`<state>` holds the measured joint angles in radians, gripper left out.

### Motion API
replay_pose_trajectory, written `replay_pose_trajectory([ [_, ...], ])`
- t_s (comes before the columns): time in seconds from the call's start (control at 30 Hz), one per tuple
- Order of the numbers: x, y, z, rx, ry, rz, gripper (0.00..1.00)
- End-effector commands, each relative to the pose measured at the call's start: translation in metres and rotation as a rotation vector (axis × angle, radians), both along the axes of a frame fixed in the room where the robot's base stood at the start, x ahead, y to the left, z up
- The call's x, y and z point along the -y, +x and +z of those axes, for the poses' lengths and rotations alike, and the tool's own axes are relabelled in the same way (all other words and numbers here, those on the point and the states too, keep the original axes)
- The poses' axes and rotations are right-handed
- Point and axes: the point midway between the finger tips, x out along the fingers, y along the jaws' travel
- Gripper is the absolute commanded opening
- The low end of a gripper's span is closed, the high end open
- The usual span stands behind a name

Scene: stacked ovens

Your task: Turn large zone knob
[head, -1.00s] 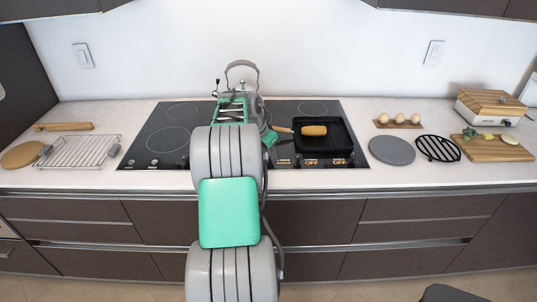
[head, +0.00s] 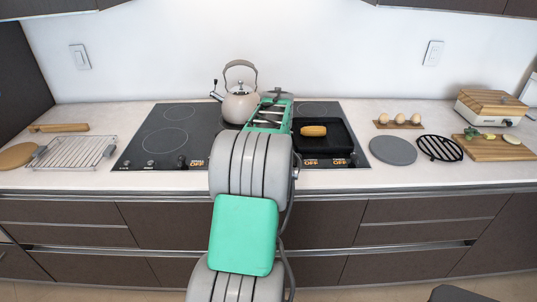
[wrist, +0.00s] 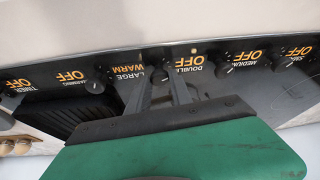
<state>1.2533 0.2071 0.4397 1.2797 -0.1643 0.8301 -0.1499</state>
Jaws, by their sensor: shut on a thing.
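The large zone knob (wrist: 160,75) is a small dark knob on the cooktop's front control strip, beside the orange words LARGE WARM (wrist: 128,70) in the wrist view. My gripper (wrist: 160,84) reaches over the strip, its two grey fingers on either side of this knob and shut on it. Neighbouring knobs, such as one to the left (wrist: 95,87) and one to the right (wrist: 225,68), stand clear of the fingers. The other displays read OFF. In the head view my arm hides the gripper and this knob.
A kettle (head: 240,107) stands at the back of the cooktop (head: 150,145). A wire rack (head: 75,152) lies left, a grey disc (head: 392,150) right.

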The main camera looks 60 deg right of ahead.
Motion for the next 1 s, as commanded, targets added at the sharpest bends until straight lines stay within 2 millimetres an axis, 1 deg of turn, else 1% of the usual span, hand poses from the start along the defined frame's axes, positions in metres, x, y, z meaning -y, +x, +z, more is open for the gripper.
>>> replay_pose_trajectory([
  [0.3,0.0027,-0.0030,0.0027,0.000,0.001,0.294,0.00],
  [0.5,0.0034,-0.0030,0.0026,0.000,0.001,0.455,0.00],
  [0.8,0.0046,-0.0031,0.0021,0.000,-0.001,0.612,0.00],
  [1.0,0.0044,-0.0029,0.0009,0.000,0.000,0.654,0.00],
])
